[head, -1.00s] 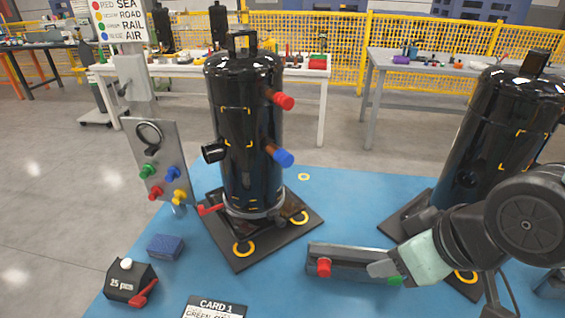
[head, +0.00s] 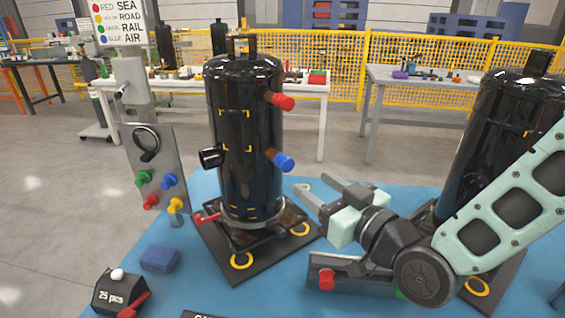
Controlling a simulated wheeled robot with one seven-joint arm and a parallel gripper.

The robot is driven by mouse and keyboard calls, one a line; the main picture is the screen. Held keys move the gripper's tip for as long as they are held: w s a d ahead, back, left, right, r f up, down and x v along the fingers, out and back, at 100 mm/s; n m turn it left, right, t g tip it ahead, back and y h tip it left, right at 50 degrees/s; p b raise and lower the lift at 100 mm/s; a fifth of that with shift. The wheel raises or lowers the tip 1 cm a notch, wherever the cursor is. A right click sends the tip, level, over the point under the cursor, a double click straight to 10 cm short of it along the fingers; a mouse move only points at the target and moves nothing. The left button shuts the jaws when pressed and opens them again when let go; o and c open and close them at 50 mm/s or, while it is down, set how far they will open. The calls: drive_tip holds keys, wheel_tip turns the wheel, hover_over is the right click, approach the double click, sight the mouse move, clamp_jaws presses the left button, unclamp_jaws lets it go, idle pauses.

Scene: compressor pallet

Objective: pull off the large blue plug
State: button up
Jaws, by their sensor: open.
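The large blue plug (head: 284,161) sits on the end of a copper-coloured stub on the right side of the black compressor (head: 236,130). A red plug (head: 283,101) sits on a stub above it. My gripper (head: 313,192) is open and empty, its fingers pointing left, below and to the right of the blue plug and apart from it. The compressor stands upright on a dark base plate on the blue mat.
A second black compressor (head: 488,140) stands at right behind my arm. A grey panel (head: 153,165) with small coloured knobs is at left. A tray (head: 345,273) with a red plug lies below my gripper. A blue sponge-like block (head: 159,258) and a "25 pcs" box (head: 118,290) are at front left.

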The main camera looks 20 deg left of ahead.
sight(289, 166)
drive_tip(key=shift+x, duration=4.5)
drive_tip(key=shift+b, duration=0.8)
clamp_jaws()
drive_tip(key=shift+d, duration=0.1)
drive_tip(key=shift+b+v, duration=0.4)
drive_tip(key=shift+v, duration=2.5)
